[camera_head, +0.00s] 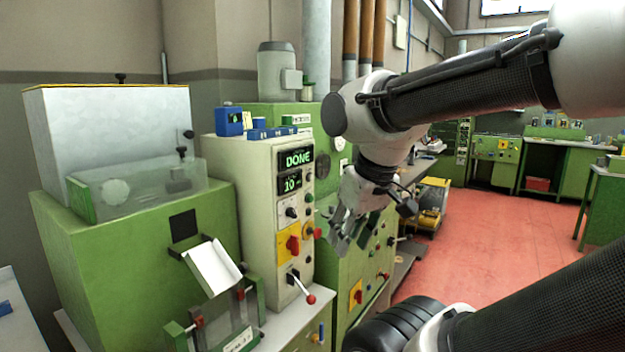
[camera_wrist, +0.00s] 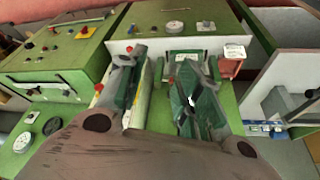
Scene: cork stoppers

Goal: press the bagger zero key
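The machine on the left has a cream control cabinet (camera_head: 255,185). Its upper display (camera_head: 296,158) reads DONE and its lower display (camera_head: 291,183) reads 10. Below them are a black knob (camera_head: 291,212), a red switch (camera_head: 292,244) on a yellow plate and a lever with a red ball (camera_head: 310,299). Small buttons line the panel's right edge. I cannot tell which control is the zero key. My gripper (camera_head: 350,230) hangs right of this panel, apart from it in the picture. In the wrist view my gripper (camera_wrist: 158,95) has its fingers apart with nothing clearly held between them.
A green machine base (camera_head: 135,250) with a clear bin and a white chute (camera_head: 213,266) stands left of the cabinet. A green cabinet (camera_head: 350,270) with more knobs stands behind my gripper. Red floor (camera_head: 465,245) is open at right. Green benches (camera_head: 570,165) stand at the back.

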